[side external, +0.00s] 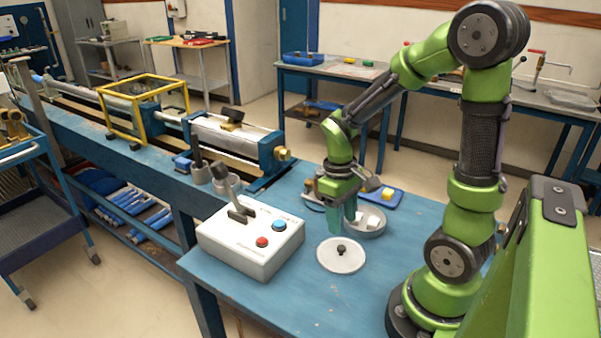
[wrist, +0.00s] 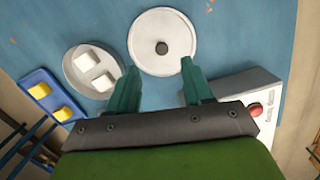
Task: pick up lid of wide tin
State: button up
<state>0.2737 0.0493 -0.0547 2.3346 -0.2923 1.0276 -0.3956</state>
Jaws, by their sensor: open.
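The lid (side external: 342,255) is a flat white disc with a small dark knob in its middle. It lies on the blue table, and in the wrist view it is at the top centre (wrist: 180,32). The wide tin (side external: 373,228) stands open beside it with white blocks inside; it also shows in the wrist view (wrist: 70,77). My gripper (side external: 342,224) is open and empty, fingers pointing down above the table. In the wrist view its fingertips (wrist: 157,68) are apart, with the lid beyond them and its knob roughly between their lines.
A white control box (side external: 250,240) with a lever and red and blue buttons stands left of the lid. A blue tray (side external: 380,196) with yellow blocks lies behind the tin. The table in front of the lid (side external: 310,310) is clear.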

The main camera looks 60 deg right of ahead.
aim_at(341, 247)
jog(key=f, duration=0.7)
jog(key=shift+s+a+f, duration=0.2)
jog(key=shift+s+f, duration=0.05)
jog(key=shift+s, duration=0.05)
jog(key=shift+c, duration=0.2)
grip_shut()
